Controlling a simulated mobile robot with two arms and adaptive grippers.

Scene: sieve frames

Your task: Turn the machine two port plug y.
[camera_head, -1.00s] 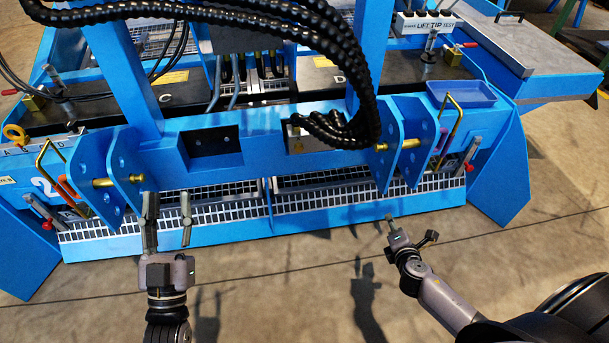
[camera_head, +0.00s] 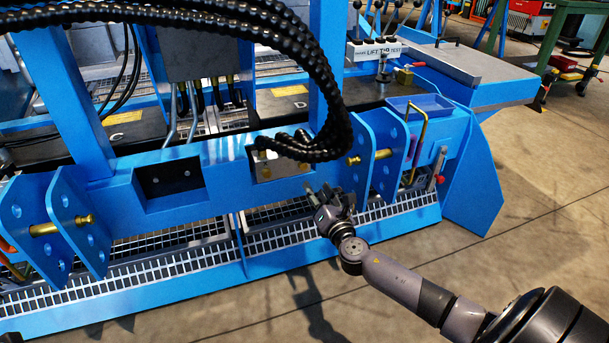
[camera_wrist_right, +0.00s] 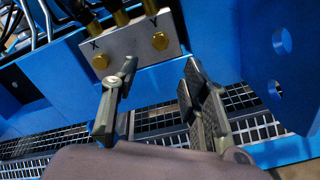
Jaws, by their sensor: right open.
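A grey metal port block (camera_wrist_right: 128,42) is set in the blue beam, with X and Y marked on its face. The brass plug by the Y (camera_wrist_right: 160,41) is at the block's right; a similar plug by the X (camera_wrist_right: 100,61) is at its left. Black hoses cover much of the block (camera_head: 290,163) in the head view. My right gripper (camera_head: 319,192) is just below and right of the block. In the right wrist view its jaws (camera_wrist_right: 160,66) are open and empty, apart from the plugs, with the Y plug above the gap.
Thick black hoses (camera_head: 200,15) arch over the blue beam (camera_head: 225,165). Blue bracket plates (camera_head: 386,165) with a brass pin stand right of my right gripper. A metal grating (camera_head: 190,262) lies below the beam. The floor (camera_head: 540,230) at right is clear.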

